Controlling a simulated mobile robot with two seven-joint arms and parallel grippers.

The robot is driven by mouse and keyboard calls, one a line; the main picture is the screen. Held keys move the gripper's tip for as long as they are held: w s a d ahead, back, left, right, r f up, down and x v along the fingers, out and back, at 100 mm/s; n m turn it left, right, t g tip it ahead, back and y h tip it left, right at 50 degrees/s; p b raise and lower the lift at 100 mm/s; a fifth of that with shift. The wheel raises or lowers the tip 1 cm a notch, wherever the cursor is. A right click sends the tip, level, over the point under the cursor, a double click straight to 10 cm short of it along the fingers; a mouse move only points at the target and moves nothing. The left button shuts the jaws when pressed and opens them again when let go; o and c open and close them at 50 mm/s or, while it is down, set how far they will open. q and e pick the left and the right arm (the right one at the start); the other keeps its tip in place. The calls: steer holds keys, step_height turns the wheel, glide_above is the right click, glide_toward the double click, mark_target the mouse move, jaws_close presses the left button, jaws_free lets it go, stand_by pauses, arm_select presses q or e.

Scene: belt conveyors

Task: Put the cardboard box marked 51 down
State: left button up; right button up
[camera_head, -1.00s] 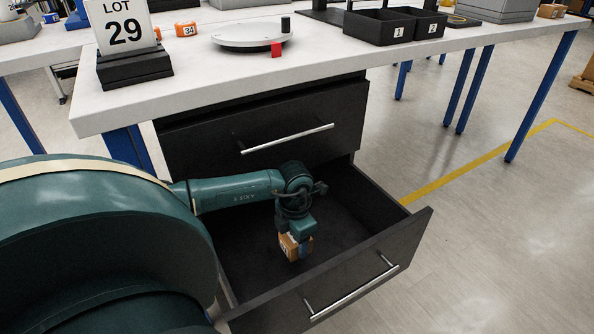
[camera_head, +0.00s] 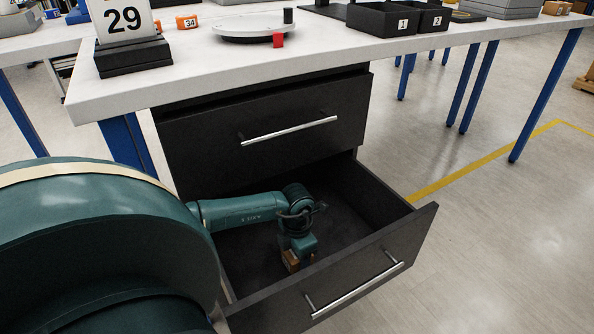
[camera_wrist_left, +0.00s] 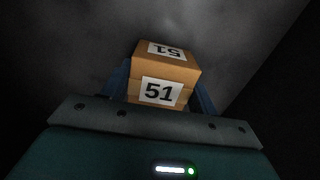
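The cardboard box marked 51 (camera_wrist_left: 165,72) is small and brown, with white 51 labels on two faces in the left wrist view. My left gripper (camera_wrist_left: 160,90) has its blue fingers on both sides of the box and looks shut on it. In the head view the left gripper (camera_head: 297,258) points down inside the open lower drawer (camera_head: 345,215), and the box (camera_head: 290,262) shows at its tip, low in the drawer. I cannot tell whether the box touches the drawer floor. My right gripper is not in view.
The drawer's front panel with its silver handle (camera_head: 355,289) stands close in front of the gripper. The closed upper drawer (camera_head: 265,120) is behind and above. The tabletop holds a LOT 29 sign (camera_head: 125,25), a turntable (camera_head: 250,30) and black bins (camera_head: 385,20).

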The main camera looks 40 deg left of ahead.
arm_select(q)
steer(key=o, duration=0.4)
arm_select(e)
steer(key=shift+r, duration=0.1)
arm_select(q)
steer(key=shift+r, duration=0.25)
step_height(320, 180, up, 10)
steer(key=p, duration=0.4)
steer(key=shift+r, duration=0.95)
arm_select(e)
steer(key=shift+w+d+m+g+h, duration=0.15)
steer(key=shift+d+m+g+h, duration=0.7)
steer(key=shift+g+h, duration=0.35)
